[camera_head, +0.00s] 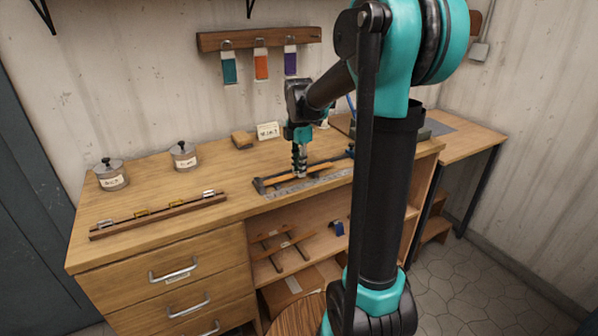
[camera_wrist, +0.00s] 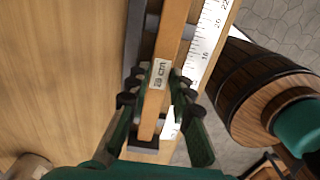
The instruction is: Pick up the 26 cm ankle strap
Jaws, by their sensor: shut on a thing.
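The tan leather strap (camera_wrist: 172,38) runs lengthwise through the wrist view, with a white label reading "2_ cm"; its second digit is hard to read. It lies in or just above a dark metal holder (camera_wrist: 135,40) beside a steel ruler (camera_wrist: 207,40). My gripper (camera_wrist: 158,92) is shut on the strap, one dark finger on each side at the label. In the head view the strap (camera_head: 321,168) lies along the bench front under my gripper (camera_head: 299,174). I cannot tell whether it is clear of the holder.
A rail with small clips (camera_head: 160,214) lies left on the bench (camera_head: 220,195). Two lidded tins (camera_head: 111,176) (camera_head: 184,157) stand behind it. A small card (camera_head: 268,131) and wooden block (camera_head: 242,139) sit at the back. A barrel (camera_wrist: 250,90) stands beside the bench.

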